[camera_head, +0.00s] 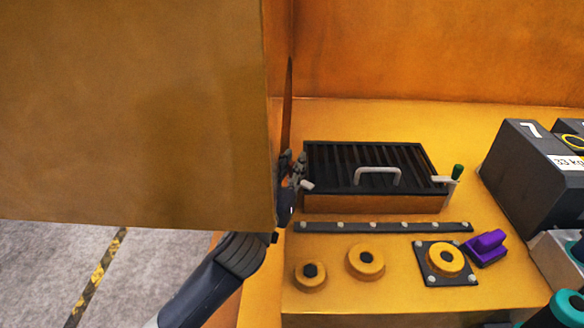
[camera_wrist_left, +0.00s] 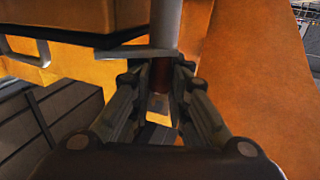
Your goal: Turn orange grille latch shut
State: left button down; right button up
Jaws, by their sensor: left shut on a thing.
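The grille (camera_head: 370,165) is a dark slatted cover with a pale grey handle (camera_head: 378,172), set on an orange-sided box on the yellow deck. At its left end is the orange grille latch; only its pale grey lever (camera_head: 306,186) shows in the head view. My left gripper (camera_head: 296,172) is at that end, partly hidden behind the big orange panel. In the left wrist view the fingers (camera_wrist_left: 160,92) are shut around the latch's orange-brown grip (camera_wrist_left: 160,74), below a grey bar. A second latch with a green grip (camera_head: 457,172) is at the right end. My right gripper is not in view.
A large orange panel (camera_head: 130,110) fills the upper left, close to my left gripper. In front of the grille lie a bolted dark strip (camera_head: 384,227), yellow round fittings (camera_head: 365,260) and a purple piece (camera_head: 487,247). Dark weights (camera_head: 520,165) stand at the right.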

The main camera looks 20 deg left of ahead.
pick_arm(q)
jog(key=shift+n+y+b, duration=0.75)
jog(key=shift+n+y, duration=0.45)
jog(key=shift+y, duration=0.7)
jog(key=shift+r, duration=0.1)
jog(key=shift+n+y, duration=0.3)
jog(key=shift+y, duration=0.2)
jog(key=shift+r, duration=0.15)
jog(key=c, duration=1.8)
grip_release()
jog(key=shift+c, duration=0.2)
jog(key=o, duration=0.3)
jog(key=shift+w, duration=0.1)
jog(key=shift+f, duration=0.2)
